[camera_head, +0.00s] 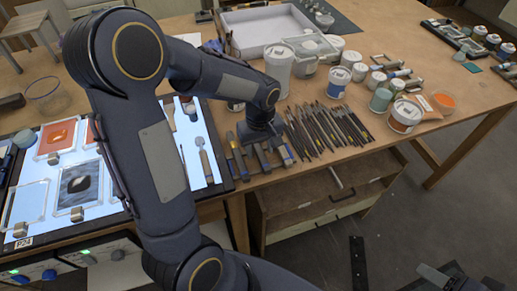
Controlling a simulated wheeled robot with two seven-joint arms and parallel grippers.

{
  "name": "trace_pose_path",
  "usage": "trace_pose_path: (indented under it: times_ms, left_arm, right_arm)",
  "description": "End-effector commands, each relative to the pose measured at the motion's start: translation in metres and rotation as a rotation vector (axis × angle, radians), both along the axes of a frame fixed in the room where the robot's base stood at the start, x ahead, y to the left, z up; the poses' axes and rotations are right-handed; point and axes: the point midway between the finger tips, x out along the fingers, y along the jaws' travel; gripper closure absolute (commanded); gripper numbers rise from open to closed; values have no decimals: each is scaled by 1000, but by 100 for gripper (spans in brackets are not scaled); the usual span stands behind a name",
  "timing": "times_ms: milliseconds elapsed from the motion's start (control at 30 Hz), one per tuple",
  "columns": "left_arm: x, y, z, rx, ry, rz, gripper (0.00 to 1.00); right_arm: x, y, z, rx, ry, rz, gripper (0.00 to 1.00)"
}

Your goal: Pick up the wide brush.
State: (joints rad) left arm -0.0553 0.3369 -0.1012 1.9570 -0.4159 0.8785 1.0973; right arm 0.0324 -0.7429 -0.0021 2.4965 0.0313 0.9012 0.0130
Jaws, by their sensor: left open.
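Several flat, wide brushes lie in a row at the table's front edge, among them a wide brush with a wooden handle and metal ferrule (238,158); which one is the task's wide brush I cannot tell. My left gripper (262,146) points down over this row, just left of the thin brushes. It is open, and its fingertips are partly lost against the brushes, so contact is unclear. A dark part at the bottom right edge looks like my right gripper (446,279), away from the table, cut off by the frame; its jaws are unclear.
Many thin brushes (330,128) lie right of my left gripper. Jars and tubs of paint (405,116) stand beyond. A lit panel (110,205) with framed glass tiles and tools fills the left. A partly open drawer (320,200) sits below the table edge.

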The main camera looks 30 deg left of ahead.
Motion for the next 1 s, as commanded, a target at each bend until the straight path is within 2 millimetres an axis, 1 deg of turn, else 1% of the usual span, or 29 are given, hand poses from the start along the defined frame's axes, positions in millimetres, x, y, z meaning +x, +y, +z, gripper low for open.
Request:
trace_pose_path:
  times_ms: [33, 300, 367, 633, 767, 867, 967, 1000]
  left_arm:
    - [0, 0, 0, 0, 0, 0, 58]
    - [0, 0, 0, 0, 0, -1, 94]
    - [0, 0, 0, 0, 0, -1, 100]
    - [0, 0, 1, 0, 0, -1, 100]
    - [1, 0, 6, 0, -1, -1, 100]
    - [1, 0, 16, 1, -3, -2, 100]
    - [1, 0, 32, 0, -6, -1, 100]
    - [-2, 4, 38, 0, -6, 4, 100]
  right_arm:
    - [0, 0, 0, 0, 0, 0, 44]
    - [0, 0, 0, 0, 0, 0, 44]
    - [0, 0, 0, 0, 0, 0, 44]
    - [0, 0, 0, 0, 0, 0, 44]
    - [0, 0, 0, 0, 0, 0, 44]
    - [0, 0, -1, 0, 0, 0, 44]
    - [0, 0, -2, 0, 0, 0, 44]
    - [0, 0, -4, 0, 0, 0, 44]
